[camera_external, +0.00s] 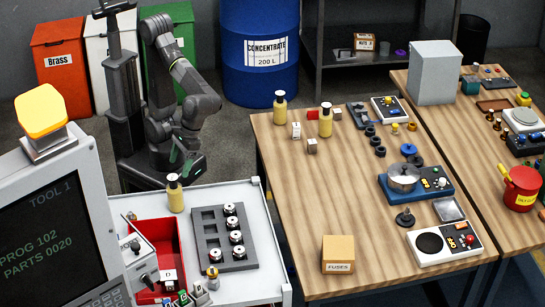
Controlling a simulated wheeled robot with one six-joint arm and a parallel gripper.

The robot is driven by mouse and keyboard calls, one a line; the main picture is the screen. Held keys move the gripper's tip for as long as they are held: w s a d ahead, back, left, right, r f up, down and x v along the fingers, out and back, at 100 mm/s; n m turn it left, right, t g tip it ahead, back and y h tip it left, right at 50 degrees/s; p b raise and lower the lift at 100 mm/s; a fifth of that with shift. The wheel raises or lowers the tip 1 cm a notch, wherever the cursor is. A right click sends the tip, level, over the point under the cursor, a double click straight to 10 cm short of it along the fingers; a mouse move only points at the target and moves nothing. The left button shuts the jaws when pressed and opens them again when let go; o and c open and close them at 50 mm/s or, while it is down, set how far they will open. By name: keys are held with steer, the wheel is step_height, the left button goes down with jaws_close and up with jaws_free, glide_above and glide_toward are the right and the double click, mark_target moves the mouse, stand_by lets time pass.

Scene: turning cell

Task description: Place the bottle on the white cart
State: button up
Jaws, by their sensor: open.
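A yellow bottle with a dark cap (175,195) stands upright on the white cart (262,230), near its back left edge. Two similar bottles stand upright on the wooden table, one near its back left corner (280,110) and one a little to the right and nearer (325,123). My gripper (183,166) is open, with green on its fingers, close behind and above the cart bottle in the picture. I see nothing held in it. Whether it touches that bottle cannot be told.
The cart also holds a grey tray with several round metal parts (208,258) and a red bin (167,238). A machine console (50,220) stands at the left. A cardboard box (338,254) and several devices are on the table. The table's front left is mostly clear.

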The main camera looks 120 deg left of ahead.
steer(key=shift+v, duration=1.6)
steer(key=o, duration=0.6)
steer(key=shift+w, duration=0.1)
